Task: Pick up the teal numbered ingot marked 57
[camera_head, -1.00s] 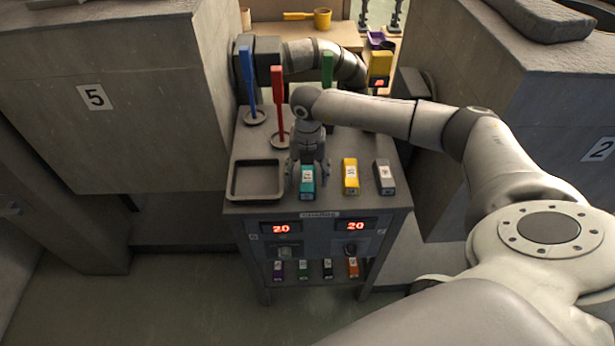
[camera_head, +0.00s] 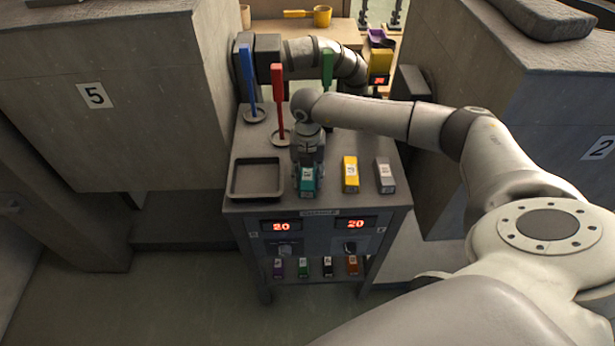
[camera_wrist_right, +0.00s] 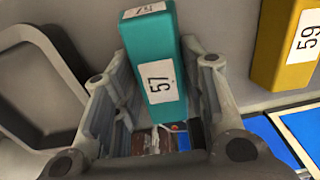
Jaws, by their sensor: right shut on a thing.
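The teal ingot (camera_head: 307,184) stands at the front of the cabinet top, just right of the empty dark tray. In the right wrist view the teal ingot (camera_wrist_right: 160,55) shows the number 57 on its white label. My right gripper (camera_head: 307,168) comes down on it from above and behind. In the wrist view its fingers (camera_wrist_right: 155,78) lie on either side of the ingot, shut on it. I cannot tell whether the ingot is clear of the surface. My left gripper is not in view.
A yellow ingot (camera_head: 350,174), marked 59, and a grey ingot (camera_head: 384,175) stand to the right. The dark tray (camera_head: 233,178) is at left. Blue (camera_head: 248,75), red (camera_head: 278,95) and green (camera_head: 327,70) upright handles rise behind. Several small ingots sit on the lower shelf.

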